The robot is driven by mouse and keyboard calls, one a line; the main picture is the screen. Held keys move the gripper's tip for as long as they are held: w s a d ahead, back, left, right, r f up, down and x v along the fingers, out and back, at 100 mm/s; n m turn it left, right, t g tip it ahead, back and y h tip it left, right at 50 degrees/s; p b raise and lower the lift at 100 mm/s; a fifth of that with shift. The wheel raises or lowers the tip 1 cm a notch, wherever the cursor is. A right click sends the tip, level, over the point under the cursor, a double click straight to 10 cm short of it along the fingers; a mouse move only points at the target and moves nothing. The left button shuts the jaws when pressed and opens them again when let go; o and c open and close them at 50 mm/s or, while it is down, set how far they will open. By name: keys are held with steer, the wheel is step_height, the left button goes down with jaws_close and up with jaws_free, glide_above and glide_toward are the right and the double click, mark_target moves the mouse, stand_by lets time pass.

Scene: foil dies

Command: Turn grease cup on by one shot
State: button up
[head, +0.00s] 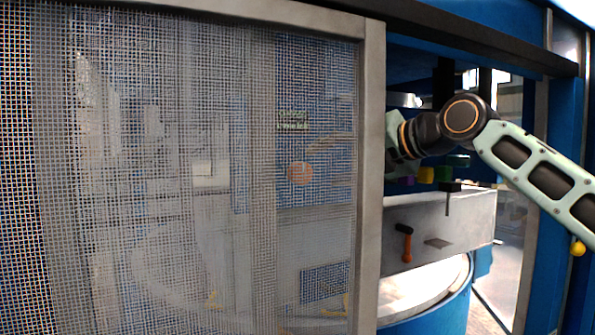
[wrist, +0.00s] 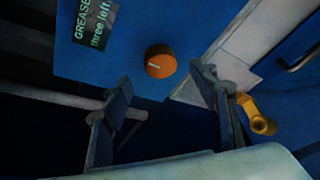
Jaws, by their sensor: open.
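The grease cup is an orange round cap (wrist: 160,61) with a pale line across its face, on a blue panel in the wrist view. It also shows dimly through the wire mesh in the head view (head: 300,174). In the head view my arm reaches in behind the guard's post, and the fingers cannot be made out there.
A mesh guard (head: 150,170) with a metal post (head: 372,160) covers the left and middle. An orange-headed lever (head: 405,240) and coloured knobs (head: 425,174) are below my wrist. In the wrist view a yellow fitting (wrist: 260,115) is close by the right finger.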

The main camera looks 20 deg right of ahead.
steer(key=p+x, duration=0.1)
steer(key=x, duration=0.8)
steer(key=shift+w+a+p, duration=0.1)
steer(key=shift+w+p, duration=0.05)
steer(key=shift+p, duration=0.2)
steer(key=shift+c, duration=0.3)
steer(key=c, duration=1.1)
steer(key=shift+f, duration=0.1)
